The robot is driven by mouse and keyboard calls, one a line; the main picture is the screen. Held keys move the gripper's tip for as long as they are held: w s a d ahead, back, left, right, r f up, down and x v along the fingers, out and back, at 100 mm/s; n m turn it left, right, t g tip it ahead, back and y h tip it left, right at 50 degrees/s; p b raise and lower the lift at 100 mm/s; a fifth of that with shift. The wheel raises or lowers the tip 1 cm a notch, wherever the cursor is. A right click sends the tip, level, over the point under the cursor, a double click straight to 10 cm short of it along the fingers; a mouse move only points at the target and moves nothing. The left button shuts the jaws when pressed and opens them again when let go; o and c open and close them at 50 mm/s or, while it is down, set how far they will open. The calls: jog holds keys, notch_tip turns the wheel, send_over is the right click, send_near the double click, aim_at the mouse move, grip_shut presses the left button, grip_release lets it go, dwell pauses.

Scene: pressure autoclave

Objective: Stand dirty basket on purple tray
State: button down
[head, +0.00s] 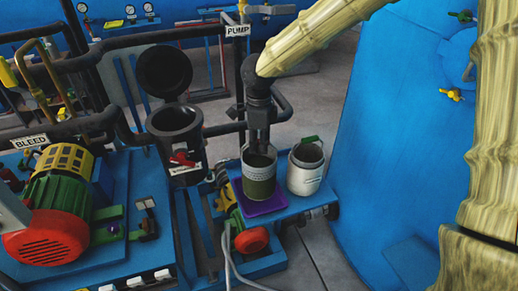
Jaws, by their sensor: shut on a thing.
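The dirty basket (259,178) is a greenish, perforated cylinder with a pale band near its top. It stands upright over the purple tray (262,207), whose rim shows around the front of its base. It looks to be resting on the tray, but I cannot tell for sure whether it touches. My gripper (259,148) reaches down from above and is shut on the basket at its rim. The fingertips are partly hidden by the basket.
A pale basket (305,173) with a green handle stands close on the right. An open dark strainer pot (176,135) with raised lid is on the left. A red and green motor (55,205) is at far left. A large blue vessel (385,130) bounds the right.

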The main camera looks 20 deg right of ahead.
aim_at(259, 152)
jog(key=shift+w+f+p, duration=0.1)
jog(key=shift+f+p, duration=0.55)
jog(key=shift+f, duration=1.15)
jog(key=c, duration=1.5)
grip_release()
notch_tip(259, 152, up, 12)
jog(key=shift+r+b, duration=0.1)
jog(key=shift+b, duration=1.05)
